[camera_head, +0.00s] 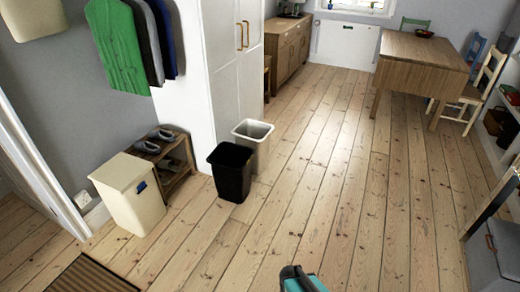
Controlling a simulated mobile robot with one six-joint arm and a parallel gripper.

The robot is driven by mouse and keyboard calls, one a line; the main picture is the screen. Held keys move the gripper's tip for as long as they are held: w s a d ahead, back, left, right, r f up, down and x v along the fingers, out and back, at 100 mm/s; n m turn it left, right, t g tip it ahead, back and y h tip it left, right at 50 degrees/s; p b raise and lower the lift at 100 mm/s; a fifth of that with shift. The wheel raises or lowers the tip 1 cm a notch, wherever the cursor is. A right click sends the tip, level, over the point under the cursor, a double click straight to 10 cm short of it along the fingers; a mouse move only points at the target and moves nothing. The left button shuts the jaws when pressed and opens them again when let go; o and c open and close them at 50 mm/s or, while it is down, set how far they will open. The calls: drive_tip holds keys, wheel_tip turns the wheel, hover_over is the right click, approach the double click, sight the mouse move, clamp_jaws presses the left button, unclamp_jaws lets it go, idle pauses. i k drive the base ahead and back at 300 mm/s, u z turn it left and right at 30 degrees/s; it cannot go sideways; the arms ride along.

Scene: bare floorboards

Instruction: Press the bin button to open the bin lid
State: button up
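A cream bin (130,199) stands upright on the floor at the left, with its flat top closed. A small blue patch (141,187) shows high on its right side; I cannot tell for sure whether it is the button. A black open-topped bin (232,174) and a white open-topped bin (254,139) stand to its right. A teal and dark piece (299,280) at the bottom edge looks like the end of my arm. It is cut off by the frame, well apart from the bins, and its fingers cannot be made out.
A small wooden shoe rack (172,165) stands between the cream bin and the white cupboard (222,65). A striped doormat (92,277) lies at bottom left. A wooden table (422,62) and chairs are at the back right. The middle floorboards (320,190) are clear.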

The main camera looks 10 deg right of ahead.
sight(142, 185)
drive_tip(key=k, duration=0.65)
drive_tip(key=u, duration=0.5)
drive_tip(key=i, duration=0.65)
drive_tip(key=u, duration=1.1)
drive_tip(key=i, duration=1.15)
drive_tip(key=u, duration=0.45)
